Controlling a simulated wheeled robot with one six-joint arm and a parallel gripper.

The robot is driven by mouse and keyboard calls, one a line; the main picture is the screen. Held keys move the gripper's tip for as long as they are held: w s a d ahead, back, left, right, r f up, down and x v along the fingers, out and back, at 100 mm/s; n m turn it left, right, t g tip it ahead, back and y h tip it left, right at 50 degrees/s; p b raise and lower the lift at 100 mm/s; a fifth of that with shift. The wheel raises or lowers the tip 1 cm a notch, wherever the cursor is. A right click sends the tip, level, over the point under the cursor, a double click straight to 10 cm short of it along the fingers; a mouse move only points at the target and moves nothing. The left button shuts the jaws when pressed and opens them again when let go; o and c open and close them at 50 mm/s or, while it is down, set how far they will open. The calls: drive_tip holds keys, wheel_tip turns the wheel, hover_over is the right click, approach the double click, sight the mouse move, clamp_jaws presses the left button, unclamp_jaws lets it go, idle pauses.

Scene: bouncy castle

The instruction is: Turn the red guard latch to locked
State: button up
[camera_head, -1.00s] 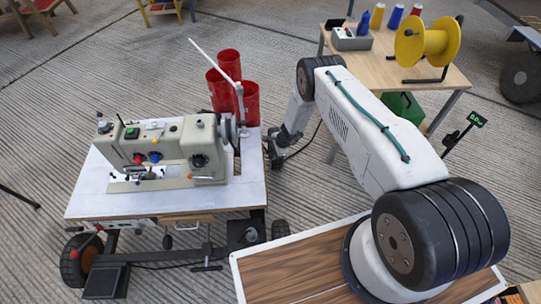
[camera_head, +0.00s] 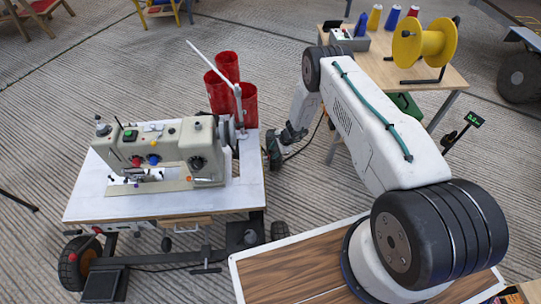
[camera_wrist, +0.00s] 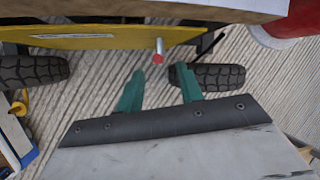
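In the wrist view my gripper (camera_wrist: 157,78) is open and empty, with its two green fingers apart. A short metal rod with a red end (camera_wrist: 158,55) juts out just beyond the fingertips, apart from them, under a yellow panel (camera_wrist: 80,43). I cannot tell whether this rod is the red guard latch. In the head view a sewing machine (camera_head: 168,150) stands on a white-topped wheeled table (camera_head: 85,205). A small red knob (camera_head: 136,162) is on its front. My wrist is right of this table; the fingertips are not clear there.
Red cylinders (camera_head: 220,92) stand at the table's back right. A wooden table (camera_head: 435,75) with a yellow spool (camera_head: 425,42) stands behind my arm. In the wrist view two black wheels (camera_wrist: 33,72) (camera_wrist: 222,77) flank the fingers, with ridged floor between. A red round thing (camera_wrist: 285,27) is at upper right.

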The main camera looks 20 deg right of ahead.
sight(269, 157)
drive_tip(key=x, duration=0.6)
drive_tip(key=shift+f, duration=0.35)
clamp_jaws()
